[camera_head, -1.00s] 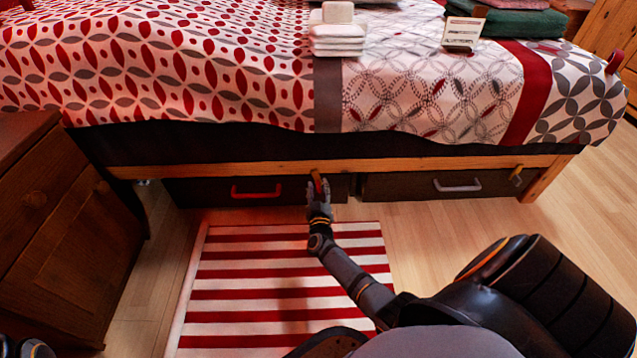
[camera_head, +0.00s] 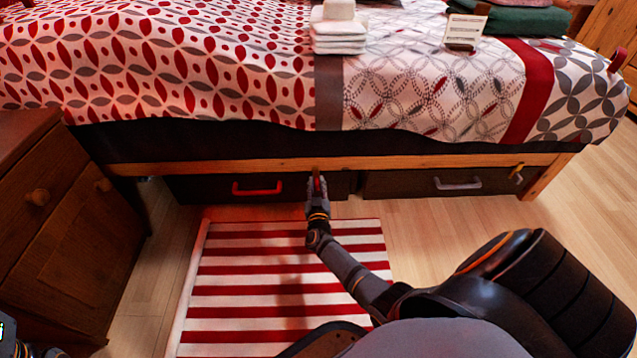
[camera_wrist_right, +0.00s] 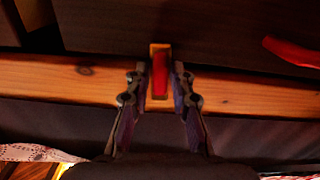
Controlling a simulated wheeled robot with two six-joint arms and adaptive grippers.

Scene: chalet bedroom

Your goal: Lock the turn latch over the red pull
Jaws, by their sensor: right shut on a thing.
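The turn latch, a small red and yellow bar, sits on the bed's wooden rail between my right gripper's fingers in the right wrist view (camera_wrist_right: 160,75). There it stands upright in the picture, across the rail's edge towards the dark drawer front. In the head view the fingers mostly hide it. My right gripper (camera_head: 317,188) is shut on the latch; it also shows in the right wrist view (camera_wrist_right: 160,85). The red pull (camera_head: 257,189) is on the left drawer (camera_head: 215,190), left of the gripper; it also shows in the wrist view (camera_wrist_right: 292,52). My left gripper's fingers are not visible.
A striped rug (camera_head: 240,275) lies in front of the bed. A wooden cabinet (camera_head: 65,250) stands at left. Floor at right is partly open.

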